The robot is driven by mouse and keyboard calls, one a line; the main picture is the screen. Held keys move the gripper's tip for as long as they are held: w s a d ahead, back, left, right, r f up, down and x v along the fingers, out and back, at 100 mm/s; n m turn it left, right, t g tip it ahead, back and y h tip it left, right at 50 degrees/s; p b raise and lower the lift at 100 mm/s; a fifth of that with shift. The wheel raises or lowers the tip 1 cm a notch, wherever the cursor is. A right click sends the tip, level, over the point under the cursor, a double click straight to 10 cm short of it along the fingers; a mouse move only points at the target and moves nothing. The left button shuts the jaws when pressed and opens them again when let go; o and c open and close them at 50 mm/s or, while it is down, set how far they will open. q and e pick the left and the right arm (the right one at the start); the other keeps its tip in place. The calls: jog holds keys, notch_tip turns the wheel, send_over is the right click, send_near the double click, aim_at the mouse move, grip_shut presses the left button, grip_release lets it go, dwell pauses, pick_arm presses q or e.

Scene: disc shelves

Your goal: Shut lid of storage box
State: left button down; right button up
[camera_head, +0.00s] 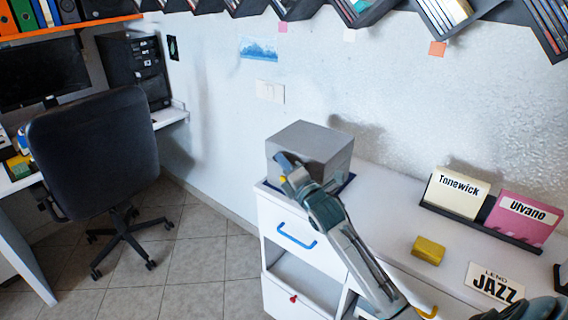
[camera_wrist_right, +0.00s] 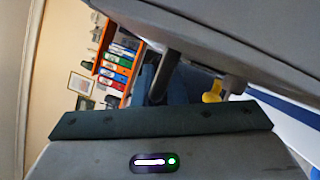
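The grey metallic storage box (camera_head: 315,136) stands on the left end of the white cabinet, on a dark base. Its top looks flat and level, with no clear gap under the lid from this angle. My right gripper (camera_head: 284,164) is at the front left side of the box, overlapping its front face in the head view. I cannot tell whether it touches the box or whether its fingers are open. A small yellow part (camera_wrist_right: 212,92) shows near the gripper in the right wrist view, below a large grey slanted surface. My left gripper is not in view.
The white cabinet has a drawer with a blue handle (camera_head: 297,236). On its top are a yellow block (camera_head: 428,250), a JAZZ sign (camera_head: 495,284) and a rack with Tonewick (camera_head: 456,194) and Ulvano (camera_head: 527,216) cards. A black chair (camera_head: 95,145) stands left, with open floor between.

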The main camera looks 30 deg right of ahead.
jog(key=shift+o, duration=0.4)
jog(key=shift+d+f, duration=0.1)
jog(key=shift+f, duration=0.05)
